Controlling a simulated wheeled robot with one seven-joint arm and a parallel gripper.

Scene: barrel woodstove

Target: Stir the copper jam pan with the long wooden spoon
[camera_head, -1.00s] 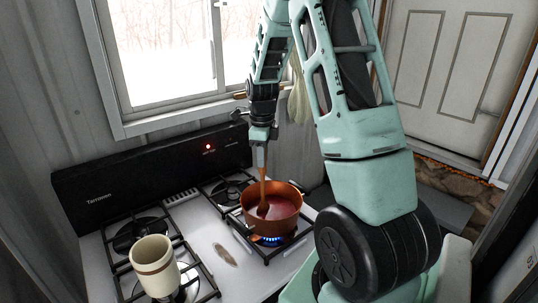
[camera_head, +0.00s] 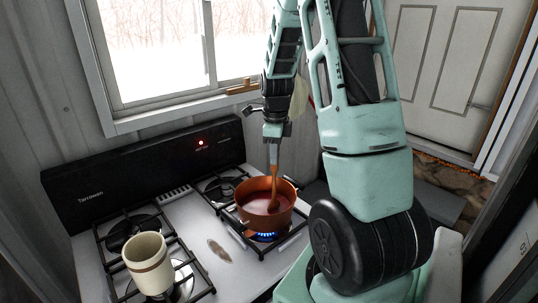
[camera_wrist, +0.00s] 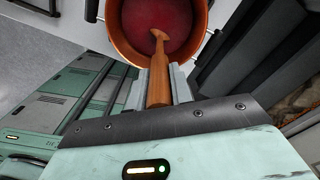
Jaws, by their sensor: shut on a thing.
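The copper jam pan (camera_head: 252,208) sits on the front right burner, with a blue flame under it and dark red jam (camera_head: 262,203) inside. My gripper (camera_head: 273,145) is above the pan and shut on the long wooden spoon (camera_head: 274,178). The spoon stands close to upright, its lower end in the jam at the right part of the pan. In the wrist view the gripper fingers (camera_wrist: 158,88) close on the spoon's handle (camera_wrist: 159,72), and the pan (camera_wrist: 118,40) opens beyond them. The spoon's bowl is partly hidden in the jam.
A cream crock with a brown band (camera_head: 148,262) stands on the front left burner. The stove's black back panel (camera_head: 150,172) runs below the window (camera_head: 160,50). A wooden handle-like item (camera_head: 243,88) is by the sill. The white stovetop (camera_head: 200,232) between the burners is mostly bare.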

